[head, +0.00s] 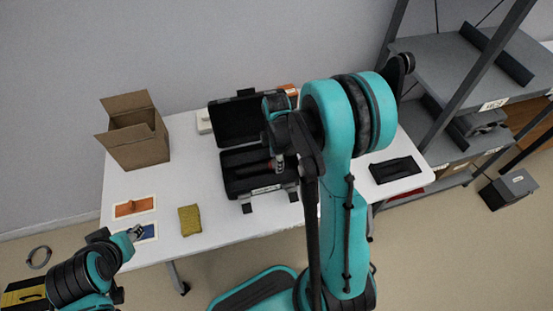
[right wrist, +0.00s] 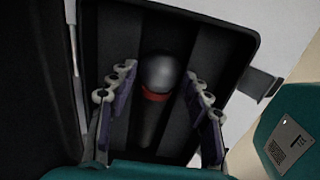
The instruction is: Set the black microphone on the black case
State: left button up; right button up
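The black case (head: 232,190) stands open on the white table, its lid raised at the back. The black microphone (right wrist: 156,75), with a grey ball head and a red band, shows in the right wrist view against the case's dark interior. Its handle runs toward the bottom of that view. My right gripper (right wrist: 156,88) is over the case, with its fingers spread on either side of the microphone and gaps between. In the head view my right arm hides part of the case. My left gripper (head: 136,232) is at the table's front left; its opening is too small to judge.
An open cardboard box (head: 140,150) stands at the back left. An orange item (head: 135,207), a blue item (head: 148,232) and a yellow sponge-like block (head: 190,220) lie at the front left. A black tray-like object (head: 395,170) lies at the right end. Grey shelves (head: 450,70) stand beyond.

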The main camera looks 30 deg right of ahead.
jog(key=shift+r, duration=0.1)
jog(key=shift+r, duration=0.3)
notch_tip(320, 180, up, 12)
jog(key=f+p, duration=0.1)
jog(key=p, duration=0.4)
jog(key=s+a+r+m+t, duration=0.7)
jog(key=s+a+r+m, duration=0.3)
jog(key=m, duration=0.5)
jog(key=shift+s+a, duration=0.3)
jog(key=shift+s, duration=0.25)
